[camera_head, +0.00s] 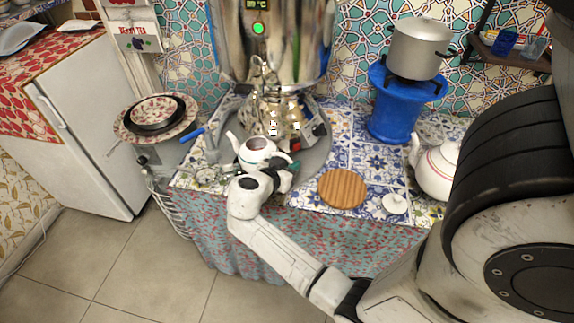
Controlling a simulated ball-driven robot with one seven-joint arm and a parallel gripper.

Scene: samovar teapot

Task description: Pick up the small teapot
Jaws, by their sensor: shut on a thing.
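The dark fingers are small in view, and my white wrist hides the teapot's lower front. I cannot tell whether the teapot's base touches the tray.
A round wooden board (341,188) and a white lid (395,204) lie on the tiled counter to the right. A larger white teapot (438,169) stands farther right. A metal pot (419,48) sits on a blue stand (396,110). Stacked plates (156,113) are at left.

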